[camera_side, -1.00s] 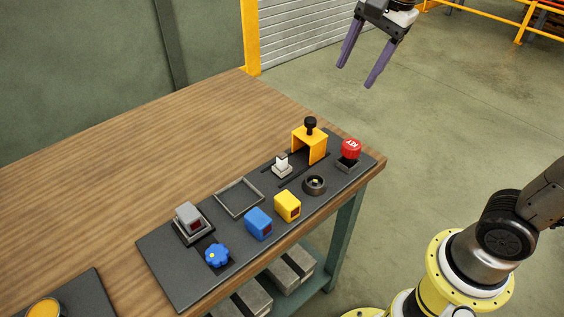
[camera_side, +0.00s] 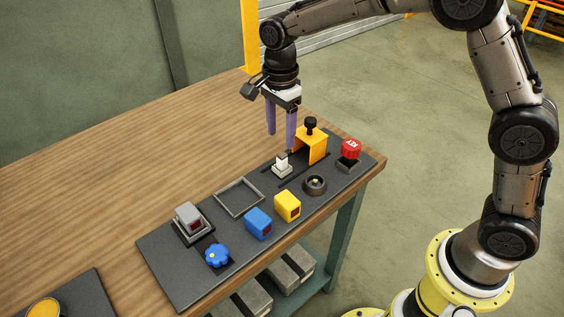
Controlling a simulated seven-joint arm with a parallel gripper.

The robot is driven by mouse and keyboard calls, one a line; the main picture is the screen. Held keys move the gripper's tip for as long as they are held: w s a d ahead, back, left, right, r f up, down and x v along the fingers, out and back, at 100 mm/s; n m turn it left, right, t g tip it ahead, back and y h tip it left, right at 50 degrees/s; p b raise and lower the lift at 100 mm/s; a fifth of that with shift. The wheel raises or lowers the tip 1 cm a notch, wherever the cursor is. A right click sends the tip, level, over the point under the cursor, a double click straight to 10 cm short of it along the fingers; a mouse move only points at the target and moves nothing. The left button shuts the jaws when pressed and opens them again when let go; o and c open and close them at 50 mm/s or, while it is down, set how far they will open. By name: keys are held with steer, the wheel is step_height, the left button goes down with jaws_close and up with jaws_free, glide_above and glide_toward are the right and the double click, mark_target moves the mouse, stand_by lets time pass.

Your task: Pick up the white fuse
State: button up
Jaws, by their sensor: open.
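The white fuse (camera_side: 282,161) stands upright in a small light grey socket on the dark panel (camera_side: 176,282), left of the yellow bracket. My gripper (camera_side: 281,142) points straight down with its two purple fingers apart. In the picture the fingertips are just above the fuse, one a little left and one a little right of it. I cannot tell the exact height or depth gap. Nothing is between the fingers.
A yellow bracket with a black knob (camera_side: 313,146) stands close right of the fuse. A red button (camera_side: 351,149), black round socket (camera_side: 315,184), yellow block (camera_side: 287,206), blue block (camera_side: 258,222), blue knob (camera_side: 216,255), grey block (camera_side: 188,216) and empty square frame (camera_side: 239,197) share the panel.

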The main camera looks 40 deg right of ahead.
mark_target(282, 155)
steer(key=shift+s+f, duration=0.15)
steer(key=shift+f, duration=1.75)
steer(key=shift+s+f, duration=0.1)
steer(key=shift+f, duration=1.8)
steer(key=shift+r, duration=0.1)
jaws_close()
